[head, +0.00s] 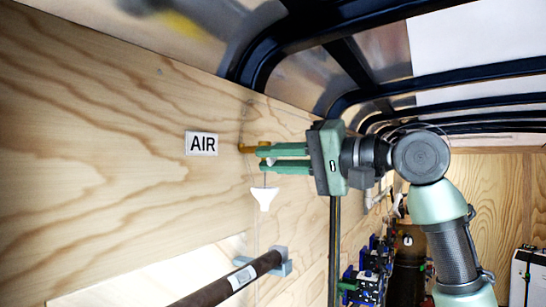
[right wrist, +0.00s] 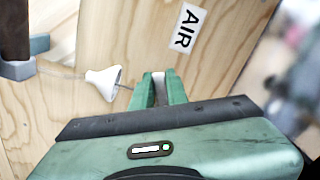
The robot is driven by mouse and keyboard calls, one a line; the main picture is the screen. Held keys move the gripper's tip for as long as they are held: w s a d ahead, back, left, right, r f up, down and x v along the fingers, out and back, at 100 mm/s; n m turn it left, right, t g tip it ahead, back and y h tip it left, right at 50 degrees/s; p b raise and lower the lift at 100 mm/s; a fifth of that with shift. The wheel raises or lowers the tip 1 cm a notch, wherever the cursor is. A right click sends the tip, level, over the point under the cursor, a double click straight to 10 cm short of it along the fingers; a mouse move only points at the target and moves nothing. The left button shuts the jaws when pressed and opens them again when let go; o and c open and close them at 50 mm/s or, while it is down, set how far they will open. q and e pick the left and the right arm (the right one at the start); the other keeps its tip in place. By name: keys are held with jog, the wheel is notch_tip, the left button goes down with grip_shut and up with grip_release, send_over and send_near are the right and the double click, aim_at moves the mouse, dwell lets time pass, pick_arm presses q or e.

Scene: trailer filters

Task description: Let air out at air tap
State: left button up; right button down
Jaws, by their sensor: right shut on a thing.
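The air tap (head: 246,148) is a small brass-coloured fitting on the plywood wall, right of the white AIR label (head: 201,143). The label also shows in the right wrist view (right wrist: 187,28). My right gripper (head: 263,158) reaches in from the right with its green fingers at the tap. It is shut on a small pale part of the tap (right wrist: 158,78), mostly hidden between the fingers. A white funnel (head: 264,198) hangs just below the fingers, and stands left of them in the right wrist view (right wrist: 103,82). My left gripper is not in view.
A dark pipe (head: 225,283) with a grey-blue bracket (head: 280,262) runs below the funnel. Black roof ribs (head: 300,40) curve overhead. Blue and black equipment (head: 368,275) stands lower right along the wall. The wall left of the label is bare.

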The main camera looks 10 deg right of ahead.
jog(key=shift+a+f, duration=0.1)
jog(key=shift+f, duration=0.05)
jog(key=c, duration=1.7)
grip_release()
jog(key=shift+s+d+b, duration=0.2)
jog(key=shift+d+b, duration=0.1)
jog(key=b+v, duration=0.3)
jog(key=v, duration=0.4)
